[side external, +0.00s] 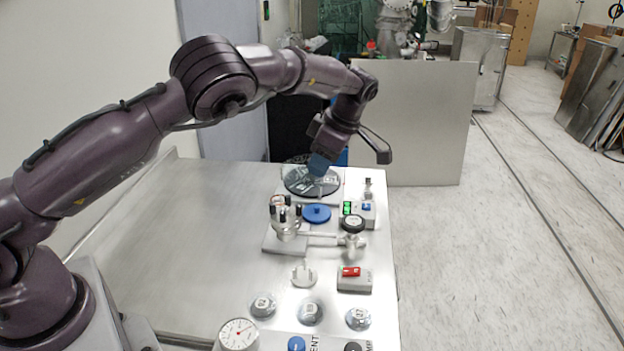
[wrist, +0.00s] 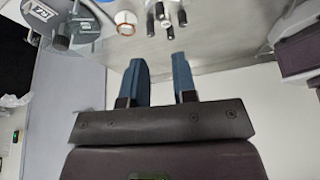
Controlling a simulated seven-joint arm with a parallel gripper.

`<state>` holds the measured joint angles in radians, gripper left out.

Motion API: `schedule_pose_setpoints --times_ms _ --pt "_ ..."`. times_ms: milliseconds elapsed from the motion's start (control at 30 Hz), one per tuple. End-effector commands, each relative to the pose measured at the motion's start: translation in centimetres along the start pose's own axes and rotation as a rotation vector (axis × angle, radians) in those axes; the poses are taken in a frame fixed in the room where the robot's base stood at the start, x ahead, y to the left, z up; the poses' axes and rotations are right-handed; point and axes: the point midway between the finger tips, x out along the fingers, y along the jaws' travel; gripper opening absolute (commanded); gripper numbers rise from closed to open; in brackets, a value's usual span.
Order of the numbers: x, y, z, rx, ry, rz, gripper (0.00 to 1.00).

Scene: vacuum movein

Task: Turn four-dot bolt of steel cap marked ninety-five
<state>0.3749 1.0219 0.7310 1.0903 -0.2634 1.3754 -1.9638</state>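Three steel caps stand at the front of the bench in the side view: a left one (side external: 263,305), a middle one (side external: 310,312) and a right one (side external: 358,318). Each has a small label; I cannot make out a ninety-five or any bolt dots. In the wrist view, a part with a white label (wrist: 42,12) and dark bolts is cut off at upper left. My gripper (side external: 320,164) is over the dark round disc (side external: 300,187) at the bench's far end. In the wrist view, my gripper (wrist: 160,62) has its two blue fingers apart with nothing between them.
A blue disc (side external: 317,214), a black-posted fixture (side external: 286,222), a valve with a round black top (side external: 353,224), a red-switch box (side external: 352,278) and a dial gauge (side external: 237,335) crowd the right side of the bench (side external: 190,250). Its left side is clear.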

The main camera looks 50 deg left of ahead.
Motion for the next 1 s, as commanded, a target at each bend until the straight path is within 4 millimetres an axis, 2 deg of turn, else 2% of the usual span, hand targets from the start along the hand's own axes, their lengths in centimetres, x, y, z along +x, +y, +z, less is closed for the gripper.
schedule_pose_setpoints --times_ms 133,400,467,567,667,867,1000 --pt "-1.0 0.0 0.0 0.000 0.000 0.000 0.26" --pt "-1.1 0.0 0.0 -0.001 0.000 -0.001 0.26" --pt "-1.0 0.0 0.0 0.004 0.002 -0.001 0.40" --pt "-0.7 -0.1 0.3 0.073 0.027 0.000 0.41" --pt "0.1 -0.4 1.0 0.265 0.096 -0.004 0.41" --pt "2.3 -1.4 3.0 0.899 0.328 -0.086 0.41" --pt "3.7 -2.1 4.4 1.354 0.490 -0.224 0.41"
